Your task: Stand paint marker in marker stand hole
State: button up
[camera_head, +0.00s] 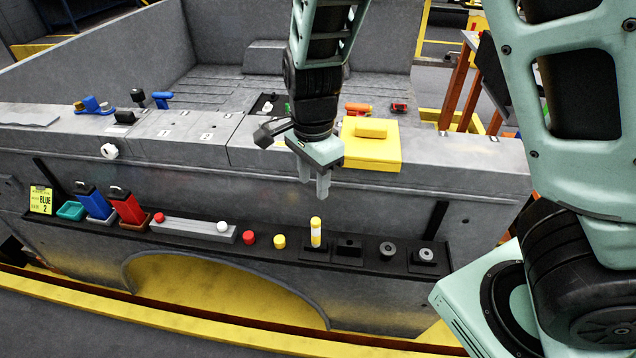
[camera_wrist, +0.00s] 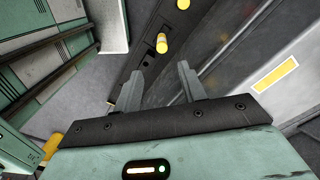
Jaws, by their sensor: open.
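A paint marker (camera_head: 316,231), yellow with a pale band and a yellow cap, stands upright in a black block on the dark ledge. It also shows in the wrist view (camera_wrist: 161,43). Just right of it is a black stand block (camera_head: 348,247) with a dark hole in its top, which looks empty; a dark hole (camera_wrist: 148,61) also shows near the marker in the wrist view. My gripper (camera_head: 315,190) points down above the marker, apart from it, with empty jaws. Its two open fingers show in the wrist view (camera_wrist: 158,88), with the marker beyond them.
The ledge (camera_head: 268,253) also carries loose yellow (camera_head: 279,241) and red (camera_head: 249,237) caps, red (camera_head: 126,206) and blue bottles, a grey bar (camera_head: 185,229) and round dark pieces (camera_head: 388,249). A yellow box (camera_head: 371,150) sits on the carrier wall's top behind my gripper.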

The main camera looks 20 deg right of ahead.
jog(key=s+a+r+n, duration=0.2)
jog(key=s+r+n, duration=0.2)
jog(key=s+n, duration=0.6)
jog(key=s+a+r+n, duration=0.3)
jog(key=s+n, duration=0.6)
jog(key=n, duration=0.4)
jog(key=shift+s+a+r+y, duration=0.3)
jog(key=shift+s+a+r, duration=0.05)
jog(key=shift+r, duration=0.25)
